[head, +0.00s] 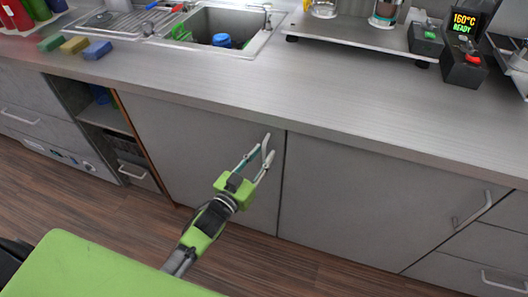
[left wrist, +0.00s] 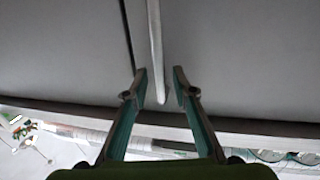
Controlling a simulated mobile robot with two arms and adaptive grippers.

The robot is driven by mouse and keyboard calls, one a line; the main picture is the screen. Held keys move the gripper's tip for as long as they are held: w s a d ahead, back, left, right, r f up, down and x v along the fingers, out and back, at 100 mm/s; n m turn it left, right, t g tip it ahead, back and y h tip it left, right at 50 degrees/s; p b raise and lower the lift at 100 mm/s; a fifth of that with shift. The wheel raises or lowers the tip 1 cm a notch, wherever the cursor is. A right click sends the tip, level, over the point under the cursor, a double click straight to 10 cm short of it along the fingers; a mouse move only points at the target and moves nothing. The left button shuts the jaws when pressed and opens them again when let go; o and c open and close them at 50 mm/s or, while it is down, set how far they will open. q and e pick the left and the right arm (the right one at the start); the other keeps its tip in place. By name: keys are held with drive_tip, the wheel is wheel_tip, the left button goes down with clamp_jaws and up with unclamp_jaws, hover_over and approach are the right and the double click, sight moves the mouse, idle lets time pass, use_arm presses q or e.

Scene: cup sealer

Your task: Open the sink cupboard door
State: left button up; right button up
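The sink cupboard door (head: 185,150) is a plain grey panel under the counter, below the sink. It looks shut, flush with the panel to its right. Its upright bar handle (left wrist: 156,50) is near the door's right edge in the head view, partly hidden there by the fingers. My left gripper (head: 264,152) is at the handle. In the left wrist view the gripper (left wrist: 159,75) is open, with the handle's end between the fingers and a visible gap on each side. My right gripper is not in view.
The sink (head: 215,28) holds green and blue items. Sponges (head: 75,45) lie on the counter (head: 250,85). A neighbouring cupboard door (head: 365,200) is to the right, and an open shelf (head: 105,117) to the left. The wooden floor before the doors looks clear apart from my arm.

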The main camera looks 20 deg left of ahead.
use_arm(q)
drive_tip(key=shift+w+d, duration=0.2)
drive_tip(key=shift+w, duration=0.5)
clamp_jaws()
drive_tip(key=shift+s, duration=0.2)
